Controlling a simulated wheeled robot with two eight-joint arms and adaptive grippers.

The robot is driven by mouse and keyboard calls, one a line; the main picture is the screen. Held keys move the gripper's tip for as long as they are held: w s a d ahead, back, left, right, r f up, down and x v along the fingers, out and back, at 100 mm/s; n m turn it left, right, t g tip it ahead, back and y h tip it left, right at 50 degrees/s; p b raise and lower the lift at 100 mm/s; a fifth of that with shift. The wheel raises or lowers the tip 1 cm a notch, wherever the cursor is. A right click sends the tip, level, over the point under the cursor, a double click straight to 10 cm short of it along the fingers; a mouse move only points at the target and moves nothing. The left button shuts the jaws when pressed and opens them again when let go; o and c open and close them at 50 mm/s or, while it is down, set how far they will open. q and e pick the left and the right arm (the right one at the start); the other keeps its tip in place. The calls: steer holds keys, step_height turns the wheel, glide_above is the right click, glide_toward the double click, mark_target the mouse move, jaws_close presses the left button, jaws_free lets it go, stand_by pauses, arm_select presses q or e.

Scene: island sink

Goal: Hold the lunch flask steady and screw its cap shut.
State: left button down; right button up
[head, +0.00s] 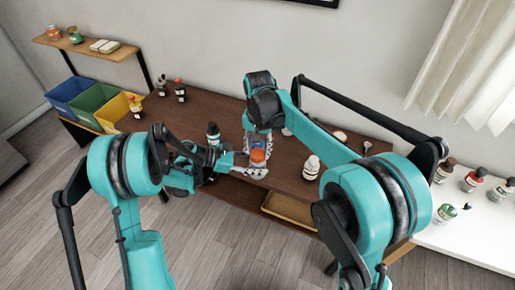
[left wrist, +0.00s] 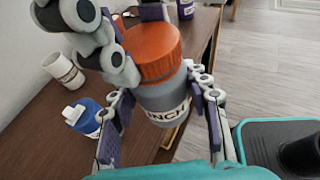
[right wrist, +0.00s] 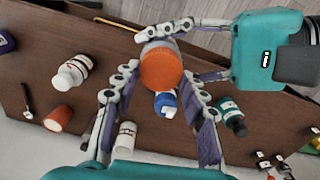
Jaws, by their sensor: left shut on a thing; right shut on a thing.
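The lunch flask (left wrist: 163,100) is grey with dark lettering and stands upright near the front of the brown table. Its orange cap (left wrist: 153,48) sits on top; it also shows in the head view (head: 258,155) and the right wrist view (right wrist: 160,69). How tight the cap is cannot be told. My left gripper (left wrist: 163,88) is shut around the flask's grey body from the side. My right gripper (right wrist: 160,76) comes from above and is shut on the orange cap; its fingers also show in the left wrist view. The flask's far side is hidden.
A dark bottle (head: 213,133) stands just left of the flask, and a white bottle (head: 311,167) to its right. A blue-capped bottle (left wrist: 82,117) and a cup (left wrist: 65,70) are nearby. A shallow tray (head: 290,208) lies at the front edge. Coloured bins (head: 90,105) stand far left.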

steer(key=m, duration=0.5)
steer(key=shift+d, duration=0.1)
steer(key=m, duration=0.6)
steer(key=shift+s+m, duration=0.15)
steer(key=shift+m, duration=0.25)
steer(key=m, duration=0.7)
steer(key=shift+s, duration=0.15)
steer(key=m, duration=0.7)
steer(key=shift+s, duration=0.1)
steer(key=o, duration=0.7)
steer(key=shift+o, duration=0.2)
